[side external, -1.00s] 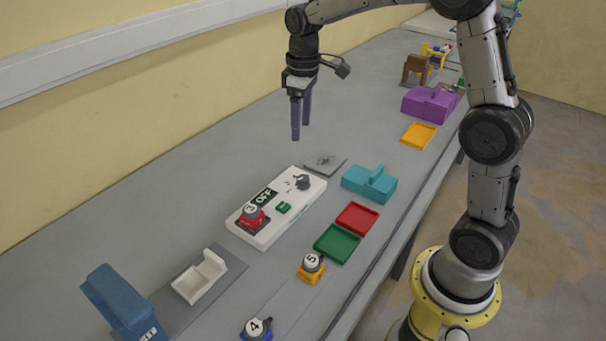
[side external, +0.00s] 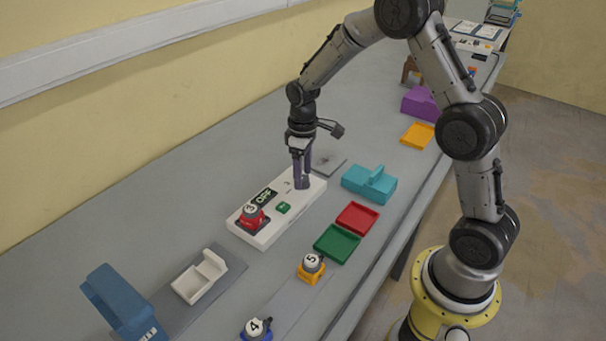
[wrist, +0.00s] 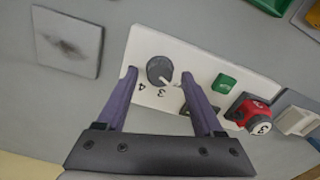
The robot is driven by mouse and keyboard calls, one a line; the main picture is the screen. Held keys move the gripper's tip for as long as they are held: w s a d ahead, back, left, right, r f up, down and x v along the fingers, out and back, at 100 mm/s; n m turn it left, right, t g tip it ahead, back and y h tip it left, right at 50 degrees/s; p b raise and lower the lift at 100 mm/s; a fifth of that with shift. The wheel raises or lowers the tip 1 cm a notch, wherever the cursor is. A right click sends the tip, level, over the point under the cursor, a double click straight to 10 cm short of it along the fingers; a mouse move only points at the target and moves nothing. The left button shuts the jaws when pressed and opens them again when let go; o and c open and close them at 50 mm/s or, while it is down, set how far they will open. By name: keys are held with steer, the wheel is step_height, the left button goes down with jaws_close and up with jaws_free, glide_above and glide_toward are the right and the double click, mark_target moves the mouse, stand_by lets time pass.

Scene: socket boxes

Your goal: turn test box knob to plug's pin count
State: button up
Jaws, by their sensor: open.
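The white test box (side external: 270,232) lies on the bench with an OFF display (side external: 265,197), and a red plug marked 3 (side external: 251,214) sits in it. The dark round knob (wrist: 158,68) is at its other end, with numbers 4 and 3 readable beside it. The knob's white pointer is turned toward the right finger, past the 3; the mark there is partly hidden. My gripper (side external: 301,184) is lowered over the knob and hides it in the side view. In the wrist view my gripper (wrist: 159,75) is open, a finger on each side of the knob with visible gaps.
A green button (wrist: 224,84) is on the box near my right finger. A yellow plug marked 5 (side external: 311,267) and a blue plug marked 4 (side external: 257,329) stand in front. A teal block (side external: 369,183), red tray (side external: 357,218) and green tray (side external: 337,243) lie right of the box.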

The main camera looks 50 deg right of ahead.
steer(key=shift+f, duration=0.5)
jaws_close()
steer(key=m, duration=0.4)
steer(key=shift+r, duration=0.1)
steer(key=shift+m, duration=2.4)
